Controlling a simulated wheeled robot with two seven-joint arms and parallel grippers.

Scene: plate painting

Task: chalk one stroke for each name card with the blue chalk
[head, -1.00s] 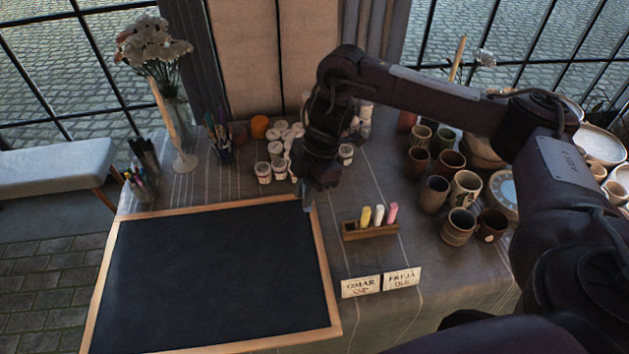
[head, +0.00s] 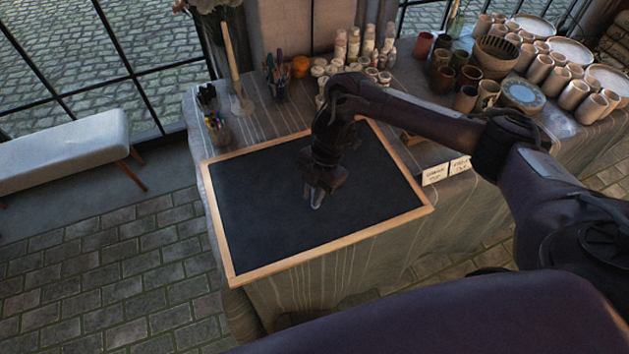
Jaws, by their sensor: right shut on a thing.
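The blackboard (head: 258,190) with its wooden frame lies on the cloth-covered table, and its visible surface looks plain dark. My right gripper (head: 315,193) is over the middle of the board, pointing down. It is shut on the blue chalk (head: 316,203), whose pale bluish tip shows below the fingers. I cannot tell if the tip touches the board. Two white name cards, one on the left (head: 435,174) and one on the right (head: 460,165), stand side by side right of the board. My left gripper is out of view.
The chalk holder (head: 411,138) is mostly hidden behind my right arm. Cups and bowls crowd the table's back right, with a blue-centred plate (head: 522,95) among them.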

